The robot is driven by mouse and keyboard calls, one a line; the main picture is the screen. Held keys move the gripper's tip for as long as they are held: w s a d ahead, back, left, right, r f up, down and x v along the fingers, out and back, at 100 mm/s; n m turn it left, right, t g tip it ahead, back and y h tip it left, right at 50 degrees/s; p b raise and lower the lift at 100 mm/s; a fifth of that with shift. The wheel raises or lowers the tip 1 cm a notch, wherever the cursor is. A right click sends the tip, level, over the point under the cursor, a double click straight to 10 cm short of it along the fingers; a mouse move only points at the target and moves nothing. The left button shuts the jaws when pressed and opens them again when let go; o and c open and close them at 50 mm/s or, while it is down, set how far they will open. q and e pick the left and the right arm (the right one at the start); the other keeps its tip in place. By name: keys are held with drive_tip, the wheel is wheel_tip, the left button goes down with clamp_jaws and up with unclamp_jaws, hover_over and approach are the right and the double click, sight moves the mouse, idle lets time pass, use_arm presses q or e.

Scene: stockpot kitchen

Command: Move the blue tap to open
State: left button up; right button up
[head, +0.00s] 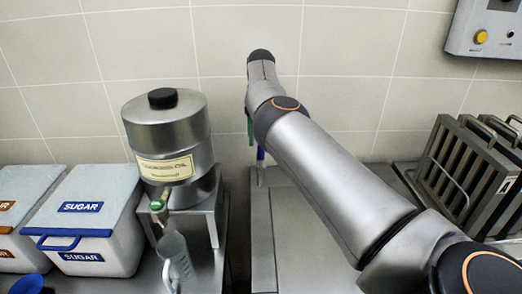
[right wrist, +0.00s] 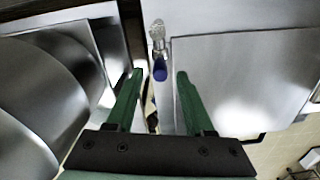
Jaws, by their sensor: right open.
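The blue tap (right wrist: 160,70) shows in the right wrist view as a blue-ended handle on a metal fitting at the edge of a steel surface. A small blue part of it (head: 260,154) shows in the head view beneath my right arm. My right gripper (right wrist: 154,73) has two green fingers standing apart, with the blue tap seen in the gap between them; I cannot tell how far beyond the fingertips it is. In the head view my right arm hides most of this gripper. My left gripper is not in view.
An oil drum (head: 166,135) with a green-handled tap (head: 157,204) stands on a steel stand, a clear bottle (head: 175,258) below. White sugar bins (head: 100,215) are at left. Black racks (head: 465,170) stand at right, under a wall control box (head: 490,28). The tiled wall closes the back.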

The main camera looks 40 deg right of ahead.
drive_tip(key=shift+f, duration=1.8)
clamp_jaws()
drive_tip(key=shift+r, duration=0.1)
